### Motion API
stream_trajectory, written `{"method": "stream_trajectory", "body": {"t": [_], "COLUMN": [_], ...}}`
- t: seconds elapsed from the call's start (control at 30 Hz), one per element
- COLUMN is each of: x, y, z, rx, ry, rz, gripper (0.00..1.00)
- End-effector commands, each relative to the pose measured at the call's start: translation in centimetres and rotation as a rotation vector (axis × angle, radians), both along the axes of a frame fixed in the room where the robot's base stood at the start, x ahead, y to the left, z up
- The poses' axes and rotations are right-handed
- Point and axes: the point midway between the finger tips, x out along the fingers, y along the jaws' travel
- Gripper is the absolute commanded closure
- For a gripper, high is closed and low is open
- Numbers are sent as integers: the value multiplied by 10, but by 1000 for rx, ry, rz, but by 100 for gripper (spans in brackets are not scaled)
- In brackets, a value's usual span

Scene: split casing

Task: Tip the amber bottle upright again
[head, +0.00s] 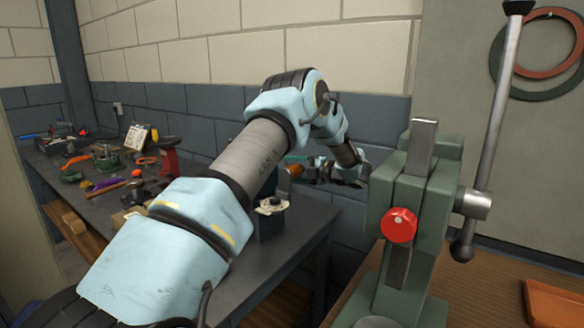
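I cannot make out the amber bottle for sure in the head view. A small orange-brown shape (296,170) shows just past my arm, close to my gripper, but it is too small and too covered to name or to tell its tilt. My gripper (318,172) is at the far end of my arm, low over the right part of the dark workbench (290,235). Its fingers are small and partly hidden, so whether they are open, shut or holding something does not show. My arm covers much of the bench's middle.
A green press (440,190) with a red knob (399,225) and a long lever stands at the right on a wooden table (480,270). A red tray (555,303) lies there too. Several tools and parts clutter the bench's left side. A brick wall closes the back.

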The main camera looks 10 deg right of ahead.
Motion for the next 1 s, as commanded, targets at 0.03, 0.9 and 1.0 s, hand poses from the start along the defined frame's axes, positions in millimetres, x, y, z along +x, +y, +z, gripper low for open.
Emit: {"method": "stream_trajectory", "body": {"t": [0.03, 0.9, 1.0], "x": [0, 0, 0], "y": [0, 0, 0], "z": [0, 0, 0], "rx": [0, 0, 0], "ry": [0, 0, 0], "rz": [0, 0, 0], "gripper": [28, 100, 100]}}
